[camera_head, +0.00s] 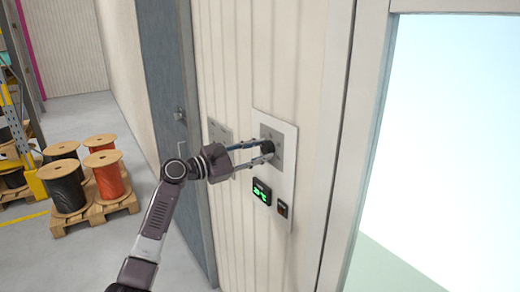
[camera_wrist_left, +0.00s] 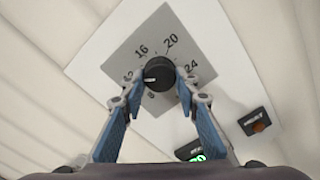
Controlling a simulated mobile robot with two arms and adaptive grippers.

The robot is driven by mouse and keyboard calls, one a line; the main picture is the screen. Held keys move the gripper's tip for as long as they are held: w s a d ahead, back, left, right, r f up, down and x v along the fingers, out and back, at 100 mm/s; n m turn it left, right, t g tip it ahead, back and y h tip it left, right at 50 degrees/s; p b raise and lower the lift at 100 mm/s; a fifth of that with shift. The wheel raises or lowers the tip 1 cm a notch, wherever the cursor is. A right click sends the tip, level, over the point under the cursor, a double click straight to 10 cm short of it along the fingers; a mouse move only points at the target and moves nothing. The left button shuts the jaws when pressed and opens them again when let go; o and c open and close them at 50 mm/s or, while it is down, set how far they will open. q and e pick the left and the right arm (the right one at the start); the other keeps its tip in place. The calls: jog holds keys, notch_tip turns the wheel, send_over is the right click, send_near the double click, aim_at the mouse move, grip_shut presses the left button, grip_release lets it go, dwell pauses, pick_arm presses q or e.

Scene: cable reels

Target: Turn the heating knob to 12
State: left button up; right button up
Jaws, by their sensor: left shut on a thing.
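The heating knob (camera_head: 267,147) is a round black knob on a grey dial plate (camera_head: 277,138), fixed to a white panel on the wall. My left gripper (camera_head: 266,151) reaches it from the left and is shut on it, one finger on each side. In the left wrist view the knob (camera_wrist_left: 159,72) sits between the fingertips of the left gripper (camera_wrist_left: 160,88). The dial plate (camera_wrist_left: 140,48) shows 16, 20 and 24, with smaller figures partly hidden at lower left. A white mark on the knob points left, toward the partly hidden 12. My right gripper is not in view.
Below the knob are a display (camera_head: 262,191) with green digits, too small to read surely, and a small dark switch (camera_head: 283,208). A grey door (camera_head: 168,100) is left of the panel, a bright window right. Cable reels (camera_head: 108,174) stand on pallets at far left.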

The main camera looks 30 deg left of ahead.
pick_arm(q)
jog(key=shift+n, duration=0.6)
jog(key=shift+f, duration=0.1)
jog(key=o, duration=1.2)
jog(key=shift+c, duration=0.2)
jog(key=v, duration=1.2)
jog(key=shift+a, duration=0.1)
